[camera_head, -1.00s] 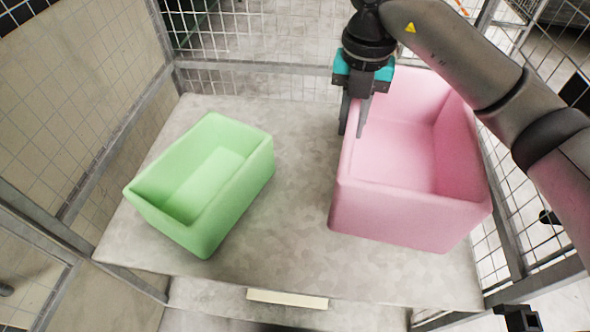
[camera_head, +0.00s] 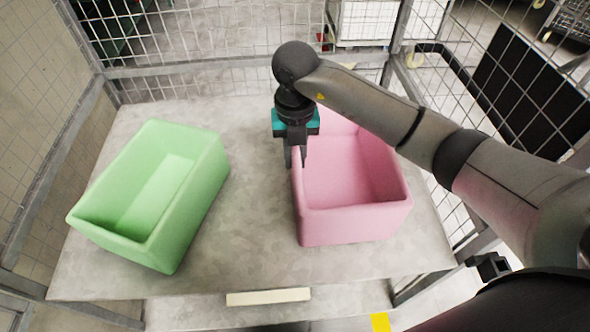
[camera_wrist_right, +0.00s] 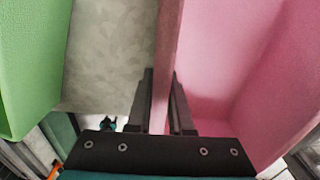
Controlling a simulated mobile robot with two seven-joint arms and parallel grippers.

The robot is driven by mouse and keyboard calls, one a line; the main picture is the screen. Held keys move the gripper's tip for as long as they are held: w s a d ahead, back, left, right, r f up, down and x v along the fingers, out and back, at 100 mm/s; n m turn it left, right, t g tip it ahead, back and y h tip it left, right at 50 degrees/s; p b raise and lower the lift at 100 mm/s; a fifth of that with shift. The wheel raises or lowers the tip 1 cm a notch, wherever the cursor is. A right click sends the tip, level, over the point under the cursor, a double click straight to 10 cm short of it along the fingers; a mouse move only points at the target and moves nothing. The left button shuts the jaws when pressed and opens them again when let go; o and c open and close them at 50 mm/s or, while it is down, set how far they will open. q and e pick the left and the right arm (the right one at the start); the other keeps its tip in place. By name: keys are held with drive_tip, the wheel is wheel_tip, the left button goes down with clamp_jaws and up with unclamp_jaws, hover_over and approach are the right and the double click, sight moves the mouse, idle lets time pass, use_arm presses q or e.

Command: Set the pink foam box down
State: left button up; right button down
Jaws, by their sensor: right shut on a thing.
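The pink foam box (camera_head: 352,224) is an open-topped bin at the right of the table in the head view. It looks upright and low over or on the table; I see no clear gap beneath it, but cannot tell for certain whether it touches. My right gripper (camera_head: 296,160) points down at its left wall and is shut on that wall. In the right wrist view the pink wall (camera_wrist_right: 168,60) runs between the two fingers of my right gripper (camera_wrist_right: 161,78). My left gripper is not in view.
A green foam box (camera_head: 190,215) stands on the left of the grey table (camera_head: 250,215), with bare tabletop between the boxes. It also shows in the right wrist view (camera_wrist_right: 30,60). Wire mesh fencing (camera_head: 200,40) closes off the back and sides.

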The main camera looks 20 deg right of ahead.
drive_tip(key=shift+f, duration=2.15)
drive_tip(key=shift+f+b, duration=0.1)
drive_tip(key=shift+b, duration=0.25)
drive_tip(key=c, duration=0.8)
unclamp_jaws()
drive_tip(key=shift+r, duration=0.2)
wheel_tip(320, 180, up, 12)
drive_tip(key=shift+f+p, duration=0.1)
drive_tip(key=shift+p, duration=0.65)
